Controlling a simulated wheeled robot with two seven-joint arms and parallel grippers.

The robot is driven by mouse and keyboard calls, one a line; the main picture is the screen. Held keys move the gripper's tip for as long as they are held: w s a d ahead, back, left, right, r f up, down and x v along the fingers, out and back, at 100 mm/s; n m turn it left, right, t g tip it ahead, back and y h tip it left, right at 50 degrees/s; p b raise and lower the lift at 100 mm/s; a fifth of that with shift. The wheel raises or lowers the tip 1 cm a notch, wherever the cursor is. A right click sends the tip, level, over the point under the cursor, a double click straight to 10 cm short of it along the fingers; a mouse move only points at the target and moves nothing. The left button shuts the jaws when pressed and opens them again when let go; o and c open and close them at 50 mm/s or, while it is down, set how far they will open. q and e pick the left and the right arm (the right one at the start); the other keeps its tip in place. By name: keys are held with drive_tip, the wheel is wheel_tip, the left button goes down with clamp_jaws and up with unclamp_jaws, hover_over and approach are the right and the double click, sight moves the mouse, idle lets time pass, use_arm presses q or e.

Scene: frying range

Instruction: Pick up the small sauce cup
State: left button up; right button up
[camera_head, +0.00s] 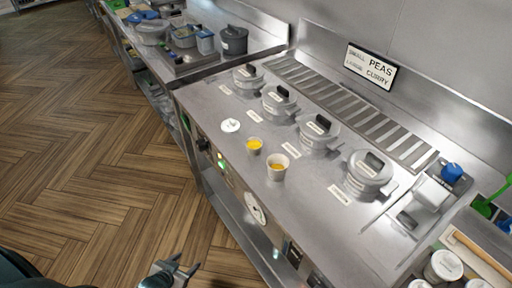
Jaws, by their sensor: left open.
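The small sauce cup (254,147) stands upright on the steel counter, near its front edge, with yellow content inside. A larger pale cup (277,171), also with yellow content, stands just to its right and nearer. My left gripper (184,264) is open and empty at the bottom of the head view. It is over the floor side, well apart from the counter and both cups. My right gripper is not in view.
Several lidded grey pots (316,135) stand in a row behind the cups, with labels in front. A white disc (230,125) lies left of the small cup. Dials (256,208) line the counter's front. Wooden floor (90,130) is clear at left.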

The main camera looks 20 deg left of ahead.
use_arm(q)
drive_tip(key=w+d+r+m+t+h, duration=0.1)
drive_tip(key=w+r+t, duration=0.1)
drive_tip(key=w+r, duration=0.6)
drive_tip(key=w+r+t+h, duration=0.1)
drive_tip(key=w+r+t, duration=0.15)
drive_tip(key=r, duration=0.95)
drive_tip(key=d+r+m+t+h, duration=0.1)
drive_tip(key=d+r, duration=0.3)
drive_tip(key=r, duration=0.8)
drive_tip(key=w+d+r+m+t+h+b, duration=0.1)
drive_tip(key=d+r+h, duration=0.3)
drive_tip(key=r, duration=0.8)
drive_tip(key=shift+w+d+r+m, duration=0.15)
drive_tip(key=shift+w+d+m, duration=0.15)
drive_tip(key=shift+d, duration=0.4)
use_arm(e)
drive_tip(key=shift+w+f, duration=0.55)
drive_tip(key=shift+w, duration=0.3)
use_arm(q)
drive_tip(key=shift+w, duration=0.15)
